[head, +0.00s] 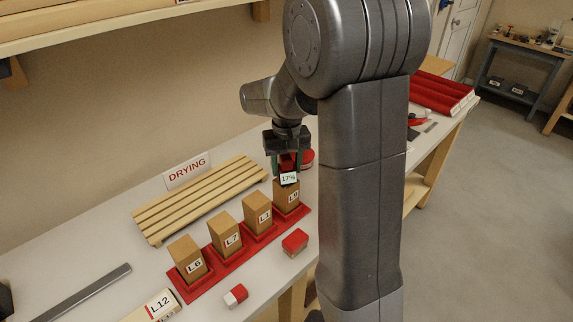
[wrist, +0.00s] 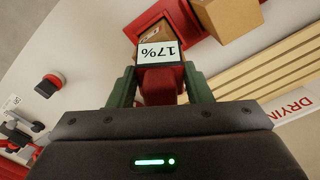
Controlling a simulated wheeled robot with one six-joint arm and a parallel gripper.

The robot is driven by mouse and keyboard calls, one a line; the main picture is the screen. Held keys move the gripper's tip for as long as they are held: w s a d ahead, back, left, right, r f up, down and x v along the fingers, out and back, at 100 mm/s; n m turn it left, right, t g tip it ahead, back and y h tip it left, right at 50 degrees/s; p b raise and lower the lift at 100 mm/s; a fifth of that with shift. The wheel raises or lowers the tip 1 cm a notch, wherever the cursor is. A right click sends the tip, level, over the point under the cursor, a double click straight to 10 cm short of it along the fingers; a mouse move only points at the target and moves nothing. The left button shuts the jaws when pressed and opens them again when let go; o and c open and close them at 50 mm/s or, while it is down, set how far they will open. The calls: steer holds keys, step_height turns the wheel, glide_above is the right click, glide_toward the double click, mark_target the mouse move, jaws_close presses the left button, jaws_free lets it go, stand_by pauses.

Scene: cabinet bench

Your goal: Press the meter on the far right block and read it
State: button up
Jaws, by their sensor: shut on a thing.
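The meter (head: 289,179) is red with a pale display that reads 17%. It is at the top of the far right wooden block (head: 292,198), whose label looks like L9; whether its tip touches the wood is hidden. My gripper (head: 288,166) is shut on the meter from above. In the wrist view the green fingers of my gripper (wrist: 160,85) stand on either side of the red meter body, and the display (wrist: 158,52) shows 17% upside down. The other upright blocks, L6 (head: 187,260), L7 (head: 225,234) and L1 (head: 257,213), stand in line to the left.
The blocks stand on a red base (head: 216,275). A slatted rack (head: 195,200) lies behind, by a DRYING sign (head: 187,171). A red block (head: 295,241), a red-and-white piece (head: 236,295) and a box labelled L.12 (head: 150,306) lie in front. A grey bar (head: 85,291) is at left.

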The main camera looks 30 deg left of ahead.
steer(key=shift+r+p, duration=2.35)
steer(key=shift+r, duration=0.95)
